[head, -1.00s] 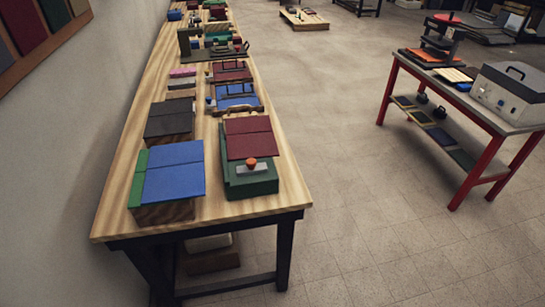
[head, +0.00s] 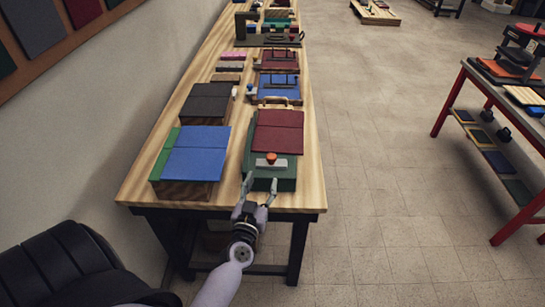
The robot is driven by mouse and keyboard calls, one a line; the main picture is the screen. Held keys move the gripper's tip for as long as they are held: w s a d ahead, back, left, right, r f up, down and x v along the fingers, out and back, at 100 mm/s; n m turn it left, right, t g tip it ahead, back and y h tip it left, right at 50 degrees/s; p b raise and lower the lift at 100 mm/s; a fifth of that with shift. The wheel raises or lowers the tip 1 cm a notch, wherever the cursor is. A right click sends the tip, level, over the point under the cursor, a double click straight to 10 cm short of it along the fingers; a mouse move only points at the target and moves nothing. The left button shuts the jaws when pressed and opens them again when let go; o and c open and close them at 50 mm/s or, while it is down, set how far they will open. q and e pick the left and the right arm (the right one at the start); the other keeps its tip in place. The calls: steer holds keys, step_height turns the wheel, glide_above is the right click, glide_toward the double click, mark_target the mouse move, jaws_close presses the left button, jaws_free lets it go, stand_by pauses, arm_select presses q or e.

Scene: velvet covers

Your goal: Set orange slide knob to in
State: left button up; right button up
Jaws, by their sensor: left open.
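The orange slide knob (head: 271,157) sits on a pale metal plate (head: 271,165) on top of the green box (head: 286,181), at the front of the wooden table. A dark red velvet cover (head: 278,131) lies behind the knob on the same box. My left gripper (head: 261,183) is open and empty at the front of the green box, just below and in front of the knob in the picture. Its fingers are spread to either side, apart from the knob. My right gripper is not in view.
A blue-covered box (head: 195,160) stands to the left, with a dark grey-covered box (head: 207,103) behind it. Blue and red pieces line the table (head: 311,184) further back. A red-framed table (head: 457,100) stands at right across clear floor.

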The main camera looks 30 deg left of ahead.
mark_target(270, 160)
arm_select(q)
steer(key=b+x, duration=0.1)
steer(key=x, duration=0.9)
steer(key=shift+w+f, duration=0.1)
steer(key=shift+w, duration=0.1)
steer(key=shift+w+a, duration=0.25)
steer(key=shift+w, duration=0.45)
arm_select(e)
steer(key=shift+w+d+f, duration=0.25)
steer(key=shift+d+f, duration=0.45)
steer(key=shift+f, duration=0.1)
arm_select(q)
steer(key=shift+c, duration=0.3)
jaws_close()
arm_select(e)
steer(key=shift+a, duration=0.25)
